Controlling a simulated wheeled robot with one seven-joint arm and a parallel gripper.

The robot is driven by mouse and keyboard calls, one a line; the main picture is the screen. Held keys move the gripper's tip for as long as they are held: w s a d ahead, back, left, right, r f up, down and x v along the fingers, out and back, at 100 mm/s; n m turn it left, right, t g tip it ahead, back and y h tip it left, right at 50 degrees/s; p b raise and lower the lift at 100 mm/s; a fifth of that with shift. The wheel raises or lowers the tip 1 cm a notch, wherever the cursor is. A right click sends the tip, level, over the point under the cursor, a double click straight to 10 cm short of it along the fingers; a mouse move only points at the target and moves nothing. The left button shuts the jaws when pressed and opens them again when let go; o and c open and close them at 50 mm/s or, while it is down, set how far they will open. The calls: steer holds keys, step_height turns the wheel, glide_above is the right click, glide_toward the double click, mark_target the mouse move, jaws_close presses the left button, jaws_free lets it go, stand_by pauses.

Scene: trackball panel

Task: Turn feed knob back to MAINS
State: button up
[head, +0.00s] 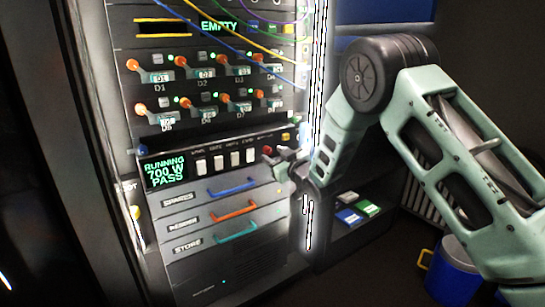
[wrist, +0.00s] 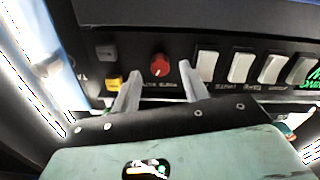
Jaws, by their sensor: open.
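The feed knob is most likely the small red knob (head: 267,150) at the right end of the switch row on the rack panel. In the wrist view the red knob (wrist: 160,66) shows a pale pointer mark towards its lower edge. Its label is upside down there and I cannot read it. My gripper (head: 277,160) is open in front of the panel by the knob. In the wrist view my gripper (wrist: 159,76) has one finger on each side of the knob, with gaps; I cannot tell how deep the fingertips reach.
White rocker switches (wrist: 240,67) stand beside the knob, and a yellow button (wrist: 114,82) is on its other side. A display (head: 164,170) reads RUNNING 700 W PASS. Drawers with blue, orange and teal handles (head: 232,210) lie below. Cables (head: 250,40) hang across the upper rack.

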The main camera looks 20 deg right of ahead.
steer(key=shift+x, duration=0.95)
jaws_close()
steer(key=shift+n, duration=0.3)
steer(key=n+b, duration=0.2)
steer(key=n, duration=0.2)
steer(key=shift+f+n, duration=0.1)
steer(key=shift+n, duration=0.2)
steer(key=n+b, duration=0.2)
steer(key=n, duration=0.4)
steer(key=shift+n+b, duration=0.3)
steer(key=shift+b, duration=0.1)
